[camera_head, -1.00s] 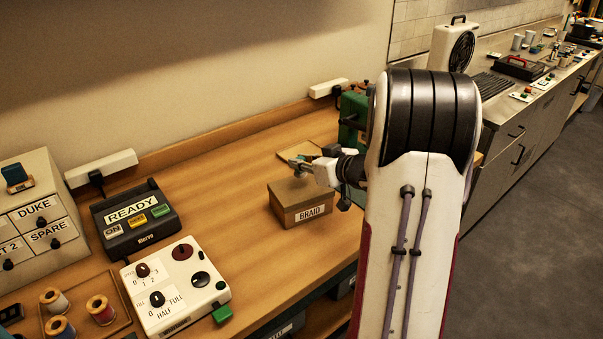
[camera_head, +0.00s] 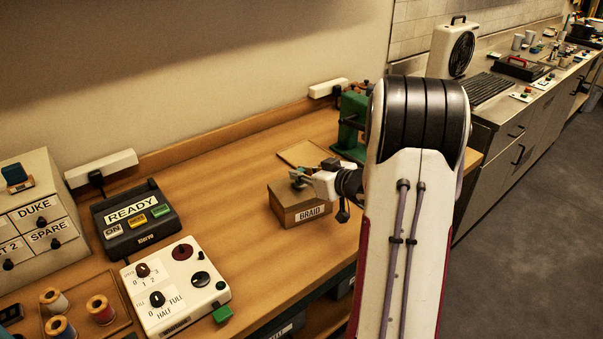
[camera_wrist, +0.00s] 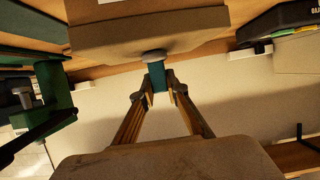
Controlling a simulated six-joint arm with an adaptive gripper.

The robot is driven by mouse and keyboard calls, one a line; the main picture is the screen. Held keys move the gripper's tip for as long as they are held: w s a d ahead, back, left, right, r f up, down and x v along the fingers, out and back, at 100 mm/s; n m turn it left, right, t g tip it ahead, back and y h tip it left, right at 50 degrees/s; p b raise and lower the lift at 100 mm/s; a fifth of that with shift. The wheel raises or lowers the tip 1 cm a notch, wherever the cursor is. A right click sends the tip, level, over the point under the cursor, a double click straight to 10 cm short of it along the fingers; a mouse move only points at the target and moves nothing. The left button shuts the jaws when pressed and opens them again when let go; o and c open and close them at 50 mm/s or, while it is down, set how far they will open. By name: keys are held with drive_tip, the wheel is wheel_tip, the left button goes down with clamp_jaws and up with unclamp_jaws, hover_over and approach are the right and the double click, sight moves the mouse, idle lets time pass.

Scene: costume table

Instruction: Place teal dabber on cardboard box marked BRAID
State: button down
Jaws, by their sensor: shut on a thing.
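The cardboard box (camera_head: 286,208) marked BRAID stands closed on the wooden table, its label facing the front. My gripper (camera_head: 306,179) is over the top of the box. In the wrist view my gripper (camera_wrist: 158,88) is shut on the teal dabber (camera_wrist: 157,74), with a fingertip on each side of its teal body. The dabber's grey round end (camera_wrist: 154,55) points out from the jaws and overlaps the edge of the box (camera_wrist: 150,35). I cannot tell whether it touches the box. In the head view the dabber is small and partly hidden by the gripper.
A flat tan tray (camera_head: 300,152) lies behind the box, and a green machine (camera_head: 352,120) stands right of it. A black READY panel (camera_head: 135,217) and a white control box (camera_head: 176,287) are at the left. Bare table lies around the box's left side.

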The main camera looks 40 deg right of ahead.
drive_tip(key=shift+f, duration=0.15)
drive_tip(key=c, duration=2)
unclamp_jaws()
drive_tip(key=shift+r, duration=0.2)
drive_tip(key=shift+v, duration=6)
